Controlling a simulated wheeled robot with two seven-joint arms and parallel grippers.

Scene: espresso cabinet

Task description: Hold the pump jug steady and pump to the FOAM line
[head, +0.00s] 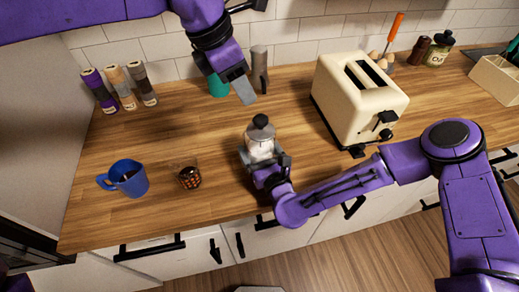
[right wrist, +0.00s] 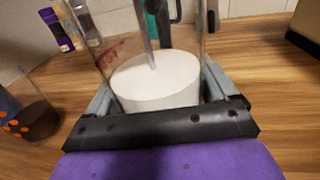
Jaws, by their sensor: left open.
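The clear pump jug (head: 262,147) stands upright on the counter in the head view, with a black knob (head: 261,121) on top. In the right wrist view the jug (right wrist: 155,85) holds white liquid, its surface below a red marking (right wrist: 108,55) on the glass; a grey rod runs down into the liquid. My right gripper (head: 264,160) has its grey fingers on either side of the jug, closed around its lower part. My left gripper (head: 240,91) is open and empty, above and behind the jug, apart from the knob.
A blue mug (head: 130,180) and a small glass with orange dots (head: 190,177) stand left of the jug. A cream toaster (head: 358,95) stands to the right. A green item (head: 218,86) and a grey-brown cylinder (head: 259,68) are behind.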

